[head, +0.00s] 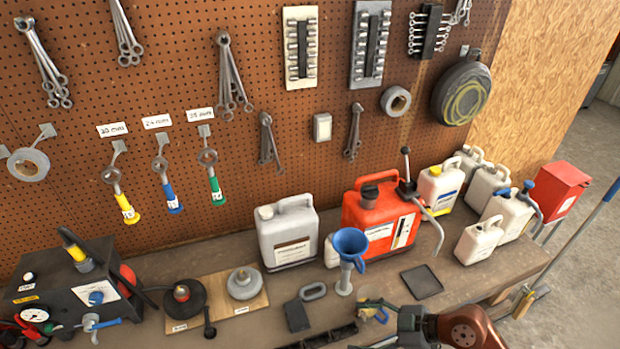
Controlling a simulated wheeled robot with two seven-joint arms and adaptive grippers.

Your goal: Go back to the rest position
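Part of my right arm shows at the bottom edge of the head view, right of centre. Its dark gripper (380,313) points left, low over the front of the workbench (215,262). Blue and yellow bits show around its tip, and I cannot tell whether they belong to a thing in or under the fingers. The opening of the fingers cannot be made out. My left gripper is not in view.
A red canister (378,212), a blue funnel (350,245), a white jug (288,232) and several smaller jugs stand behind the gripper. A black gauge box (65,290) is at left. A dark square pad (422,281) lies flat. Wrenches hang on the pegboard (180,60).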

